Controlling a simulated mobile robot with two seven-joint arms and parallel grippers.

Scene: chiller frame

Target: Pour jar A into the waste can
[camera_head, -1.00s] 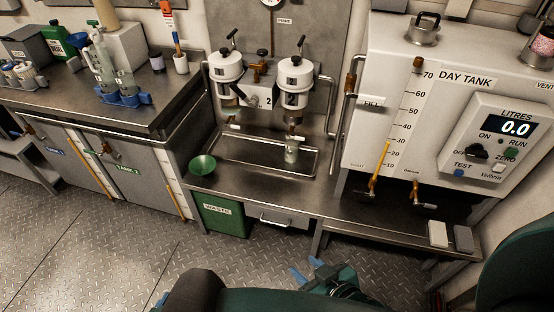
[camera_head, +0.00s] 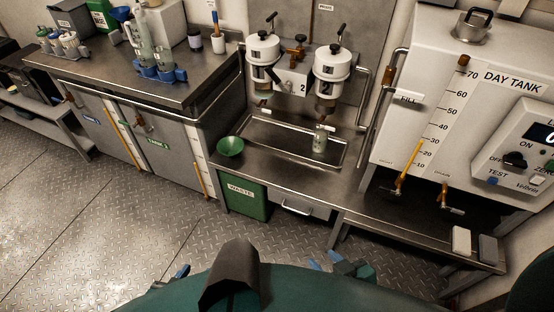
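A green waste can (camera_head: 246,204) labelled WASTE stands under the bench edge in the head view, with a green funnel (camera_head: 230,146) above it on the bench. A clear jar (camera_head: 320,140) stands upright in the sink tray below filter 2; I cannot read a letter on it. Small jars (camera_head: 72,44) stand in a rack on the left counter, their markings too small to read. My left gripper (camera_head: 172,281) is low at the bottom, mostly hidden by my body. My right gripper (camera_head: 325,261) is low in front of the bench, its blue fingertips apart, away from the jar.
Two white filter housings (camera_head: 262,62) hang over the sink tray (camera_head: 278,146). A blue rack (camera_head: 162,74) with tall clear vessels is on the left counter. The day tank (camera_head: 450,100) with taps stands at the right. The floor (camera_head: 90,220) at the left is clear.

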